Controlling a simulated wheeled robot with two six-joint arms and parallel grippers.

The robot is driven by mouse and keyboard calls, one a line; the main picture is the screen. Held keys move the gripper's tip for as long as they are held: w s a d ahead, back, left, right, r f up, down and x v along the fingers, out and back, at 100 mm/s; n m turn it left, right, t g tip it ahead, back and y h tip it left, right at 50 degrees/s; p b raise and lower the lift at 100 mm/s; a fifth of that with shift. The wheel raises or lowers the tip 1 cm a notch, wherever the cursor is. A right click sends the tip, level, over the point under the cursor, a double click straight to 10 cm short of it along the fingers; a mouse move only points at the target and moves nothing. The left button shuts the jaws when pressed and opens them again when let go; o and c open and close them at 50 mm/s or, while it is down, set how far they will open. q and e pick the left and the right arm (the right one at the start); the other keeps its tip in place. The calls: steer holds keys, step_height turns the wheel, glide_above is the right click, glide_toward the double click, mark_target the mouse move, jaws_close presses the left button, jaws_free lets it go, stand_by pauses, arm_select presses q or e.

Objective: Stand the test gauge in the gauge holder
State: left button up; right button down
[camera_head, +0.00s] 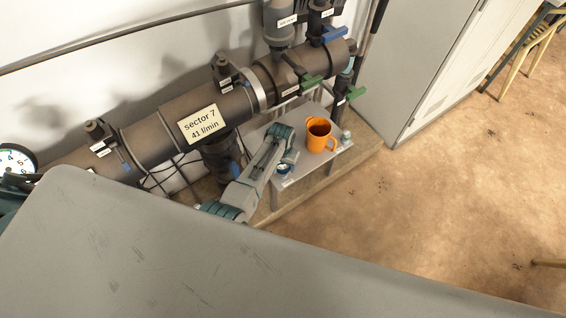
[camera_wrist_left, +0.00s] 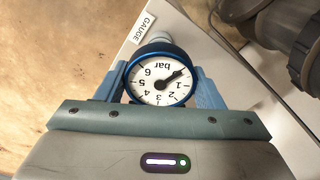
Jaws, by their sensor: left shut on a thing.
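The test gauge (camera_wrist_left: 160,82) has a blue rim and a white dial marked in bar. It sits between the two blue fingers of my left gripper (camera_wrist_left: 161,72), which is shut on it. In the head view the gripper (camera_head: 286,163) is over the near left part of a small grey table, and a bit of the gauge (camera_head: 283,170) shows blue there. A white "GAUGE" label (camera_wrist_left: 144,27) lies on the table beside the gauge. A pale round part shows just behind the gauge; I cannot tell whether it is the holder or the gauge's stem. My right gripper is not in view.
The small table (camera_head: 304,165) also bears an orange mug (camera_head: 319,136) and a small pale bottle (camera_head: 346,138), right of my gripper. The thick manifold pipe (camera_head: 160,135) with valves runs behind it. A grey cabinet (camera_head: 440,70) stands to the right; open floor (camera_head: 440,200) lies in front.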

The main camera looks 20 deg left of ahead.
arm_select(q)
steer(key=shift+f+b, duration=0.55)
steer(key=shift+f, duration=0.25)
stand_by(0.4)
steer(key=o, duration=1.3)
steer(key=shift+o, duration=0.2)
step_height(320, 180, up, 3)
steer(key=p, duration=0.3)
steer(key=shift+r+p, duration=0.2)
steer(key=shift+p, duration=0.15)
steer(key=shift+r+p, duration=1.85)
steer(key=shift+p, duration=0.1)
steer(key=shift+s+f, duration=0.15)
